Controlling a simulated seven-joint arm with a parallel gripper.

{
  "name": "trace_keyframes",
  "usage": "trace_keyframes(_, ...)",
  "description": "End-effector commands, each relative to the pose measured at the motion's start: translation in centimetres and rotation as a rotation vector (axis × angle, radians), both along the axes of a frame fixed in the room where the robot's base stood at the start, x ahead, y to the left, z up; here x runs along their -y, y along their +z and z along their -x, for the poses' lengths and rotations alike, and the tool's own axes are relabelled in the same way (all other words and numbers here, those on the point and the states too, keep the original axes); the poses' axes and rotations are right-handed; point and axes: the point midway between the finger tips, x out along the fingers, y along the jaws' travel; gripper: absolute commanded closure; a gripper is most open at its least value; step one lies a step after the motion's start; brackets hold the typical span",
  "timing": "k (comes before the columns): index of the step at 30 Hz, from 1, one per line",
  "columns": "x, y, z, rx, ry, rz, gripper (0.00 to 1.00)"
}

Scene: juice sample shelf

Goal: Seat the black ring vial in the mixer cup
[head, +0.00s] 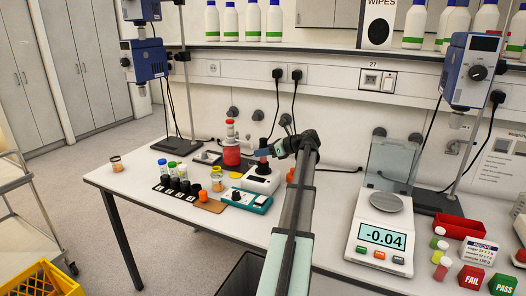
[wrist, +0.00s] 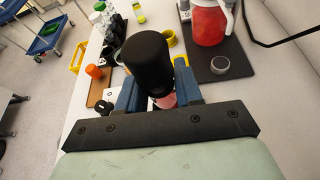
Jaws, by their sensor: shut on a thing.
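The black ring vial (wrist: 150,62) has a tall black cap and a little pink showing below it. My gripper (wrist: 159,92) is shut on it, with one blue-grey finger on each side. In the head view the vial (head: 263,149) stands roughly upright over the white mixer (head: 260,184), with my gripper (head: 267,153) coming in from the right. The dark mixer cup (head: 263,170) is directly below the vial. Whether the vial's bottom is inside the cup or just above it I cannot tell. In the wrist view the vial and my gripper hide the cup.
A red-filled vessel (head: 231,152) stands behind the mixer on the left. A balance (head: 381,232) stands to the right.

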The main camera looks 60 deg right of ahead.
Motion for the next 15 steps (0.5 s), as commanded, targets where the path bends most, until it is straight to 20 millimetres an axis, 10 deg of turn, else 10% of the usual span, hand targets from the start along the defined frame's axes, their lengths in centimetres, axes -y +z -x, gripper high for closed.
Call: trace_keyframes(15, -0.01, -0.85, 0.00, 0.000, 0.000, 0.001, 0.94)
